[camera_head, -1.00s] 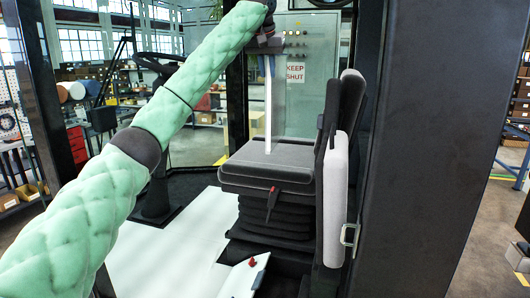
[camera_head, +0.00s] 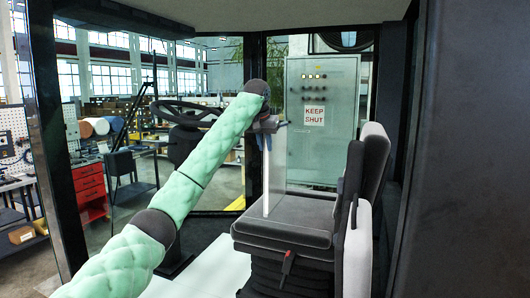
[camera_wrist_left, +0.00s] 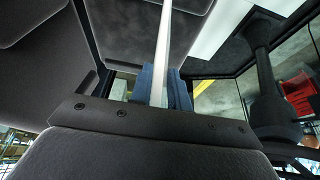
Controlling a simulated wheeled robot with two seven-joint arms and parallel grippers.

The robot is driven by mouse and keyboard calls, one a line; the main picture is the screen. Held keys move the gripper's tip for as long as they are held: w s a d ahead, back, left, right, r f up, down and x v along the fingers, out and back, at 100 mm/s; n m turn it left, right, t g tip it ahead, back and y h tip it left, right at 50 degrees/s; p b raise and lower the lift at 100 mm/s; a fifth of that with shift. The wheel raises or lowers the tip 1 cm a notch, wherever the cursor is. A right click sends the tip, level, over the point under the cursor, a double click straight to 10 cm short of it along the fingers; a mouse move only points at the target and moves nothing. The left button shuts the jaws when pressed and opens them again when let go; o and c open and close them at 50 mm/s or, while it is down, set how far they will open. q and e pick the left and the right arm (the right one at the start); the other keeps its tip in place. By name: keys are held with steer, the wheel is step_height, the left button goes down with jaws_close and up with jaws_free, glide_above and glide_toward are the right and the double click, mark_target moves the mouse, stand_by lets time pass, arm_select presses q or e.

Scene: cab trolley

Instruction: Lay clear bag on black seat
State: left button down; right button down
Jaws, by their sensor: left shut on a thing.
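My left gripper (camera_head: 266,126) is shut on the top of the clear bag (camera_head: 292,165). The bag hangs upright, see-through, with a bright white near edge. Its lower end is at the black seat's cushion (camera_head: 285,237); I cannot tell whether it touches. In the left wrist view the blue fingers of my left gripper (camera_wrist_left: 162,88) stand on either side of the bag's white edge (camera_wrist_left: 164,35), with the dark seat (camera_wrist_left: 125,40) beyond. My right gripper is not in view.
The seat's backrest (camera_head: 366,165) and grey armrest (camera_head: 357,250) stand right of the bag. A steering wheel (camera_head: 186,113) is to the left. A dark cab post (camera_head: 480,150) fills the right side. A grey cabinet (camera_head: 322,130) stands behind the cab glass.

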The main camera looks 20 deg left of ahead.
mark_target(266, 157)
arm_select(q)
steer(key=shift+s+d+f+p, duration=0.15)
steer(key=shift+f+p, duration=0.25)
steer(key=shift+p, duration=0.2)
step_height(266, 157, down, 2)
steer(key=shift+p, duration=0.75)
steer(key=shift+f, duration=0.45)
